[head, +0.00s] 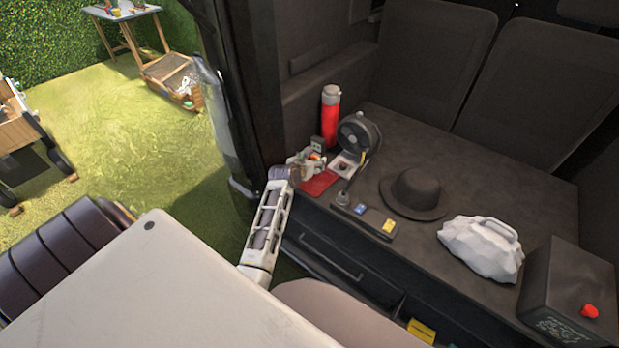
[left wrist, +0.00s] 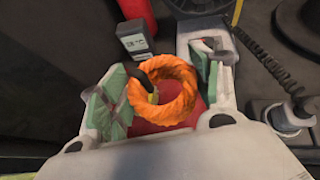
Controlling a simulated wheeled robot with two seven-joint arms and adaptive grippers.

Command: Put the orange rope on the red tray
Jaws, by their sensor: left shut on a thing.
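The orange rope (left wrist: 180,103) is a thick braided coil between the fingers of my left gripper (left wrist: 160,66). My left gripper is shut on it, with green pads on either side. The red tray (left wrist: 148,127) shows below and through the coil; I cannot tell whether the rope touches it. In the head view my left gripper (head: 308,162) is over the red tray (head: 318,184), covering part of it. Only a small bit of the orange rope (head: 316,156) shows there. My right gripper is not in view.
A red bottle (head: 331,118), a small dark box (head: 317,144) and a black fan (head: 358,133) stand close behind the tray. A dark hat (head: 413,190) and a white bag (head: 481,250) lie to the right.

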